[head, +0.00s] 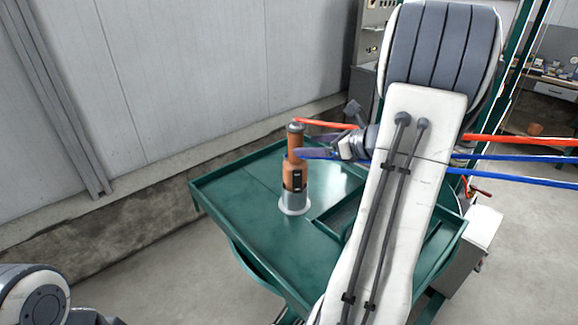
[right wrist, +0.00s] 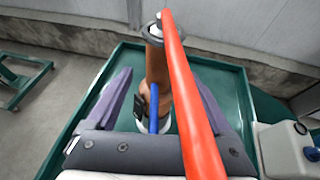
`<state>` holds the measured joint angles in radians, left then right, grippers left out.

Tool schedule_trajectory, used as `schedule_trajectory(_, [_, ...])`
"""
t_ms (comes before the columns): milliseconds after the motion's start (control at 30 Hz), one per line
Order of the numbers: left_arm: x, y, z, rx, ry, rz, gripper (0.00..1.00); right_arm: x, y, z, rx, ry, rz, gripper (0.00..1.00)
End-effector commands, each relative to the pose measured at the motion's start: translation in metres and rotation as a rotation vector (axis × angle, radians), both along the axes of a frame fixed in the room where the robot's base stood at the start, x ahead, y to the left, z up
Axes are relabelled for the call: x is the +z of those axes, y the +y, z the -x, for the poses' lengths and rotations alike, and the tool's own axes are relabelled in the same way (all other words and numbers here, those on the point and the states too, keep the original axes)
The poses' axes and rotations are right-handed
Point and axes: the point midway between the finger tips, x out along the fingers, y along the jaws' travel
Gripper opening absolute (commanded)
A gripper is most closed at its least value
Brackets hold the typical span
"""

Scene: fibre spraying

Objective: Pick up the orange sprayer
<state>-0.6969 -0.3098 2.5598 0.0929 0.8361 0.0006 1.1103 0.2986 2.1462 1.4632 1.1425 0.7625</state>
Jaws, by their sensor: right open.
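The orange sprayer (head: 296,172) stands upright in a grey holder with a pale round base (head: 294,205) on the green table. Its body is orange-brown with a dark collar near the top. My right gripper (head: 318,152) is level with its upper body, reaching in from the right. In the right wrist view the gripper (right wrist: 160,78) is open, with one finger on each side of the sprayer (right wrist: 157,70). I cannot tell whether either finger touches it. The red hose partly covers the sprayer there. My left gripper is out of view.
The green table (head: 235,185) has a raised rim and a recessed tray at right. A red hose (head: 330,125) and a blue hose (head: 335,155) run from the sprayer to the right, past my right arm. A grey wall (head: 150,80) stands behind.

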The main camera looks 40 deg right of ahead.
Motion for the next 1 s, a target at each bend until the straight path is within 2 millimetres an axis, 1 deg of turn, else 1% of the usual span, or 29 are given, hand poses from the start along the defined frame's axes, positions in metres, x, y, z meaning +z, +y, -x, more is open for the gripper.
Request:
schedule_trajectory(33, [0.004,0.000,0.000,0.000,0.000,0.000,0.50,-0.002,0.003,-0.008,0.004,0.003,-0.003,0.86])
schedule_trajectory(133, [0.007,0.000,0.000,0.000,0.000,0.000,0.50,-0.008,0.005,-0.020,0.001,0.002,-0.002,0.86])
schedule_trajectory(267, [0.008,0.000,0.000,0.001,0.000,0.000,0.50,-0.012,0.006,-0.030,-0.001,0.001,0.000,0.86])
schedule_trajectory(367, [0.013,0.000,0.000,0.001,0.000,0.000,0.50,-0.013,0.009,-0.037,0.000,0.002,-0.002,0.86])
schedule_trajectory(533, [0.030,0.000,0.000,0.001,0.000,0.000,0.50,-0.017,0.018,-0.062,0.003,0.004,-0.003,0.86])
schedule_trajectory(600, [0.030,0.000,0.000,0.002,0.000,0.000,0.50,-0.023,0.020,-0.070,0.002,0.002,-0.002,0.86])
schedule_trajectory(733, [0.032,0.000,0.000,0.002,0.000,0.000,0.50,-0.028,0.023,-0.079,0.002,0.002,0.000,0.86])
schedule_trajectory(967, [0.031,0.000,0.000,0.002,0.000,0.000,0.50,-0.029,0.023,-0.080,0.001,0.002,0.001,0.86])
schedule_trajectory(1000, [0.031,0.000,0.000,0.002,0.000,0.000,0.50,-0.029,0.023,-0.080,0.001,0.002,0.001,0.70])
